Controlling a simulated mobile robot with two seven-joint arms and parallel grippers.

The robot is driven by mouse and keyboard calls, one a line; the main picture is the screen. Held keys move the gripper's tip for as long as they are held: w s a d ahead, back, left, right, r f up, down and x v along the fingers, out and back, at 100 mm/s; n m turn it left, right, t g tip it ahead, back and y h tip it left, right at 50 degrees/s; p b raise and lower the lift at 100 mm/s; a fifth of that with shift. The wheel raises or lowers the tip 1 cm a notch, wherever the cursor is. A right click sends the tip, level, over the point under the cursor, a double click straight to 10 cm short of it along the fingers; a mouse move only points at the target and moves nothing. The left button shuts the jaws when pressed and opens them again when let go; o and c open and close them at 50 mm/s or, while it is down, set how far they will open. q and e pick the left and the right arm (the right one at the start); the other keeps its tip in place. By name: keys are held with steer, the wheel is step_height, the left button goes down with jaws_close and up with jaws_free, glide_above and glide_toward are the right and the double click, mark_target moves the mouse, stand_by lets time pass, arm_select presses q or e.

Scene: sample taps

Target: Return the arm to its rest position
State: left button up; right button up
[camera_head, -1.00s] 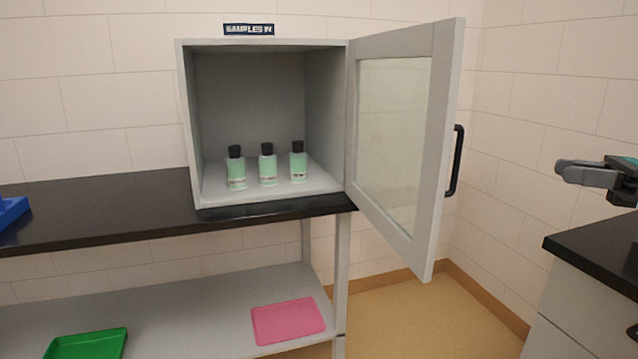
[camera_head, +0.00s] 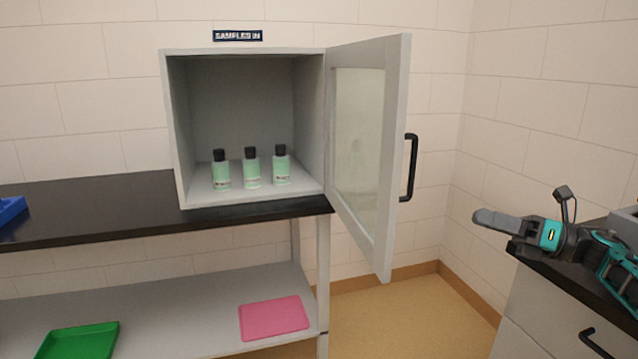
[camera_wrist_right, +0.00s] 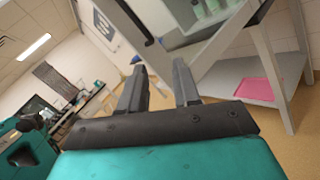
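My right gripper (camera_head: 487,219) is at the right of the head view, well right of the cabinet door and apart from its handle. In the right wrist view its two dark fingers (camera_wrist_right: 160,82) stand apart with nothing between them, so it is open and empty. The grey cabinet (camera_head: 178,125) stands with its glazed door (camera_head: 395,150) open, swung to the right. The door's black handle (camera_head: 411,168) is free. My left gripper is not in view.
Three green bottles with black caps, such as the middle one (camera_head: 251,170), stand upright in the cabinet. A pink tray (camera_head: 274,319) and green tray (camera_head: 80,342) lie on the lower shelf. A dark-topped counter (camera_head: 560,275) is below my right arm.

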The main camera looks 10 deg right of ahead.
steer(key=s+a+f+m+t+h+p, duration=0.2)
steer(key=s+a+f+m+t+h, duration=0.15)
steer(key=a+f+m, duration=0.6)
steer(key=s+a+f+m+t+h+p, duration=0.3)
steer(key=a+f+m, duration=0.35)
steer(key=m, duration=0.55)
arm_select(q)
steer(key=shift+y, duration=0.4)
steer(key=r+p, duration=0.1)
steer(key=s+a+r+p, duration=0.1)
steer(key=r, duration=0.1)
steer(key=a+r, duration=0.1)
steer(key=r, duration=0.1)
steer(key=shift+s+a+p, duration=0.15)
steer(key=shift+p, duration=0.25)
arm_select(e)
steer(key=s+a+f+m+g+h, duration=0.2)
steer(key=s+f+m+g+h, duration=0.1)
steer(key=s+m, duration=0.6)
steer(key=s+a+f+m+g+h, duration=0.2)
steer(key=s+f+m+g+h, duration=0.1)
steer(key=s+f+m+h, duration=0.2)
steer(key=s+f+m, duration=0.2)
steer(key=s+m, duration=0.2)
steer(key=s, duration=0.2)
steer(key=shift+s+f, duration=0.35)
steer(key=shift+s, duration=0.05)
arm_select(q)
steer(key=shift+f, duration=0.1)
